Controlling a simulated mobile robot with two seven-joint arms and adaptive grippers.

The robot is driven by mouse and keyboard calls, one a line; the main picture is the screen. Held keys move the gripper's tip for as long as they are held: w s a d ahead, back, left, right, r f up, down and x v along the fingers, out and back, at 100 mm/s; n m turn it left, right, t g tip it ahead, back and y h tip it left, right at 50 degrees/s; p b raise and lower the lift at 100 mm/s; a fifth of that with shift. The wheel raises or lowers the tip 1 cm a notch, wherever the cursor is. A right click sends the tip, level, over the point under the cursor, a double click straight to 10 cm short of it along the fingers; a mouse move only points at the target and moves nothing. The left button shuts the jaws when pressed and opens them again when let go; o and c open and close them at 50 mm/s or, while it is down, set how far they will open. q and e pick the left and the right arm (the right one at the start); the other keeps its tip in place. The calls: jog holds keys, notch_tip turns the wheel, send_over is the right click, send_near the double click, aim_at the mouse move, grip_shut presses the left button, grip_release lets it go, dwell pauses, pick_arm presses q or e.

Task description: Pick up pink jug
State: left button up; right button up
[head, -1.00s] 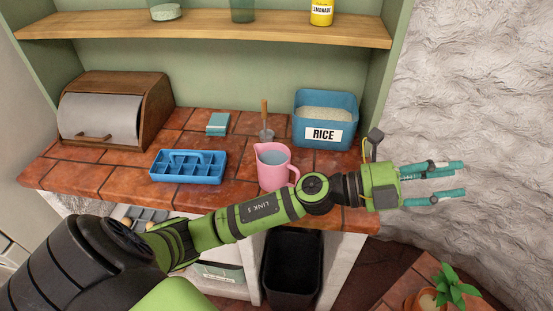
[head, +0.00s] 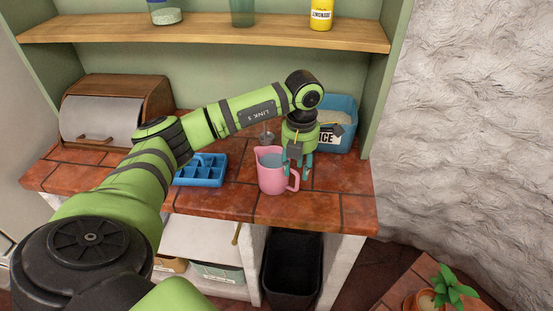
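The pink jug (head: 271,178) stands upright on the brown tiled counter, with its handle toward the right. My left gripper (head: 296,169) points down at the jug's right side, by the handle. Its teal fingers are apart, one close to the jug's rim and one to the right of the handle. I cannot tell whether they touch the jug. My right gripper is not in view.
A blue rice bin (head: 341,112) stands just behind my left gripper, partly hidden. A blue compartment tray (head: 202,176) sits left of the jug, below my arm. A wooden bread box (head: 113,107) is at the left. The counter (head: 337,198) is clear to the jug's right.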

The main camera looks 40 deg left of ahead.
aim_at(298, 174)
pick_arm(q)
jog(key=f, duration=0.1)
jog(key=f+p, duration=0.1)
jog(key=f, duration=0.1)
jog(key=f+p, duration=0.1)
jog(key=shift+s+d+f, duration=0.2)
jog(key=shift+s+d, duration=0.05)
jog(key=shift+s, duration=0.05)
jog(key=shift+f, duration=0.3)
jog(key=shift+w, duration=0.1)
grip_shut()
jog(key=shift+r, duration=0.1)
jog(key=shift+w+r, duration=0.15)
jog(key=shift+r, duration=0.35)
jog(key=s+d+r+b, duration=0.1)
jog(key=d+r+b, duration=0.5)
jog(key=d+r, duration=0.4)
jog(key=shift+d, duration=0.8)
